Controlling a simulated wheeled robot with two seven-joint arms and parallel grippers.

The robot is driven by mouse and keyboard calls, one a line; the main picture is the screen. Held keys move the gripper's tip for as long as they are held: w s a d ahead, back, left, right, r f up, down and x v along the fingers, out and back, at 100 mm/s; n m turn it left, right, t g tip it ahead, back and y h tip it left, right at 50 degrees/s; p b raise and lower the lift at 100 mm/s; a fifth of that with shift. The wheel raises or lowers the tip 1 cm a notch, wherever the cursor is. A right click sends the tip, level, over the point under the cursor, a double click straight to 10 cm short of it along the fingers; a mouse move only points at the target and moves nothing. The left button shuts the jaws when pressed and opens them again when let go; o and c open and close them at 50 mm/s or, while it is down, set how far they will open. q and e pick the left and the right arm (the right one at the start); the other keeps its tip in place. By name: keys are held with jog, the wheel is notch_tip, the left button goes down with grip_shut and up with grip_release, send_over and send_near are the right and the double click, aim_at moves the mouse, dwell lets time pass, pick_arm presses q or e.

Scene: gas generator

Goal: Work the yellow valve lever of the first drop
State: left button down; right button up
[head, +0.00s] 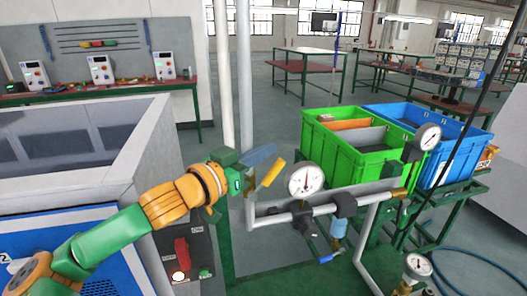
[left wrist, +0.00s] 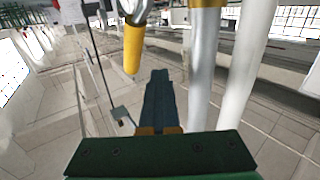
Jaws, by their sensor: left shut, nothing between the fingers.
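The yellow valve lever (head: 271,173) sits at the left end of the pipework, left of the round gauge (head: 306,180). It slants in the head view, and shows in the left wrist view (left wrist: 133,48) to the upper left of my fingers. My left gripper (head: 268,153) is shut and empty, its dark fingers just above and left of the lever. In the left wrist view the closed fingertips (left wrist: 160,76) look beside the lever, with a small gap in the picture; the true depth is hard to tell. My right gripper is out of view.
Grey pipes (head: 330,208) with a blue-handled valve (head: 326,258) and more gauges (head: 428,137) run right of the lever. Vertical white pipes (head: 245,80) stand behind my gripper. Green (head: 340,160) and blue (head: 455,155) crates stand behind the pipework.

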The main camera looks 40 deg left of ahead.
pick_arm(q)
jog(key=c, duration=1.1)
grip_release()
jog(key=shift+o, duration=0.2)
jog(key=s+b, duration=0.5)
jog(key=s, duration=0.2)
jog(key=shift+a, duration=0.4)
